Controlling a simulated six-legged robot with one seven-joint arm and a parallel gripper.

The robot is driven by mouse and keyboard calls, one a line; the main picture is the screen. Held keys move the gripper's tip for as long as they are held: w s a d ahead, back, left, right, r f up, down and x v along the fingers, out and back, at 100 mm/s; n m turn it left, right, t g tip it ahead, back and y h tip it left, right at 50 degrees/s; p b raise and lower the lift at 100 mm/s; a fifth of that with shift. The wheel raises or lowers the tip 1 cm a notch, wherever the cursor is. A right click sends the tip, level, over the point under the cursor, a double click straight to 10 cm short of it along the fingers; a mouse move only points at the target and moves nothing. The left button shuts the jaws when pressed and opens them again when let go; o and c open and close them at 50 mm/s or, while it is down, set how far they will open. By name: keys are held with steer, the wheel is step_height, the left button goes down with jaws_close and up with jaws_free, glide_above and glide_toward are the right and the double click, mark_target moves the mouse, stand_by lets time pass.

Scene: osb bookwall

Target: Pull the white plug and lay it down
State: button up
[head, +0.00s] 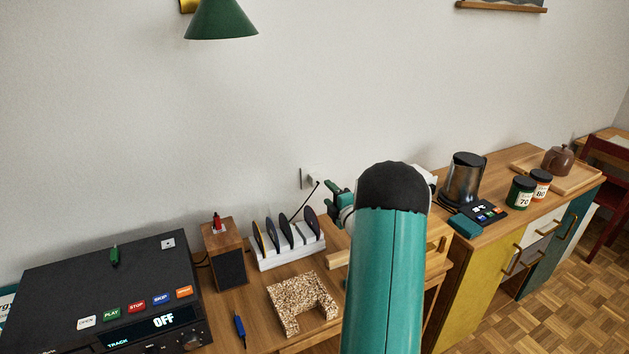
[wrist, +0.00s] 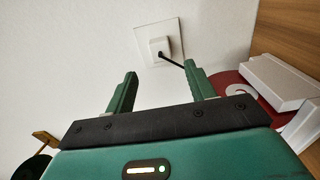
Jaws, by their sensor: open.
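The white plug (wrist: 159,46) sits in the white wall socket (wrist: 143,33) in the wrist view. A black cable (wrist: 174,62) runs from it down to the right. My gripper (wrist: 160,69) is open and empty, its two green fingers pointing at the wall on either side below the plug. The fingers appear apart from the plug; the exact gap to the wall is hard to judge. In the head view the socket (head: 305,179) is on the wall just left of my gripper (head: 331,190), with the cable hanging down; the plug is too small to make out clearly there.
A white rack (head: 290,254) of dark discs stands below the socket, beside a wooden speaker (head: 224,252). A cork-like U-shaped block (head: 301,301) lies on the wooden desk. A black player (head: 107,293) is at left. A kettle (head: 464,179) and jars stand at right.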

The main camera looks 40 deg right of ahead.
mark_target(317, 182)
steer(key=shift+w, duration=0.1)
steer(key=shift+x, duration=4.45)
jaws_close()
steer(key=v, duration=0.6)
